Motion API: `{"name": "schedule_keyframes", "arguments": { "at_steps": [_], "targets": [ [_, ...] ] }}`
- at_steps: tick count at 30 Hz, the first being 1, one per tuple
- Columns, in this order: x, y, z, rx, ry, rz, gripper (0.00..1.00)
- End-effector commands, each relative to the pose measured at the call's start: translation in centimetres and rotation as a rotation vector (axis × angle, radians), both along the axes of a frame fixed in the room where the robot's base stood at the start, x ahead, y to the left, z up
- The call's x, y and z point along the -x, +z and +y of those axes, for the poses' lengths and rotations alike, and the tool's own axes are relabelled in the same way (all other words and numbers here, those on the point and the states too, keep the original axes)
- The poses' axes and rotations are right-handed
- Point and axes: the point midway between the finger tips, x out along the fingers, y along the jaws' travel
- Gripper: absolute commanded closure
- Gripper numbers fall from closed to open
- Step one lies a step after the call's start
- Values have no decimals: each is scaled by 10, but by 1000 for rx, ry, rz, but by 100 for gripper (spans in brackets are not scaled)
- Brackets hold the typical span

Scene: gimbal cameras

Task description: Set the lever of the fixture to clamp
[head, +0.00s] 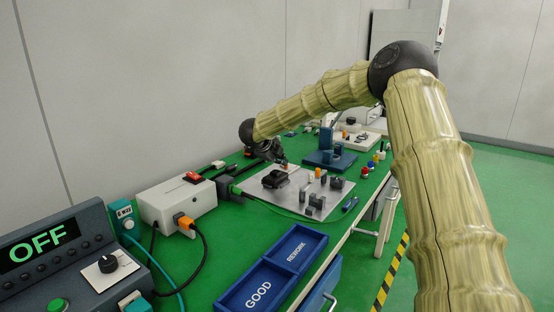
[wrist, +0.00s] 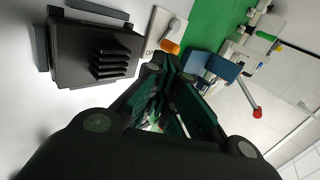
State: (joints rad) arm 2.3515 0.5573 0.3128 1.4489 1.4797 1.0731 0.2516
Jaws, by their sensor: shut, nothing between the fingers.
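A blue fixture (head: 328,158) with upright blocks stands on the green bench beyond the light grey plate (head: 253,188). In the wrist view a blue block (wrist: 223,68) shows, with a thin rod running from it to a red ball knob (wrist: 258,113); this looks like a lever. I cannot read any clamp marking or be sure of its setting. My gripper (head: 281,160) is above the far left part of the grey plate, short of the blue fixture. In the wrist view its fingers (wrist: 165,72) are together, with nothing held. An orange-tipped piece (wrist: 170,46) shows just past the fingertips.
A black ribbed block (wrist: 112,62) sits on the plate, among several small dark blocks. A blue tray (head: 262,272) marked GOOD and REWORK is nearer. A white box (head: 176,204) with cables and an OFF console (head: 60,255) are at left. Small coloured knobs stand along the right edge.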

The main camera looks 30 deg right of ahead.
Motion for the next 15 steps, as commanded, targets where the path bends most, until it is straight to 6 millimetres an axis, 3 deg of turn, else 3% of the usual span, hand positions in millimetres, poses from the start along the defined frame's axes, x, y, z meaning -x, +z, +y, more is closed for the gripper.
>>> {"name": "schedule_keyframes", "arguments": {
  "at_steps": [6,15],
  "targets": [
    [-10,-24,-22,0,0,2,100],
    [-17,-36,-35,1,0,1,100]
  ]
}}
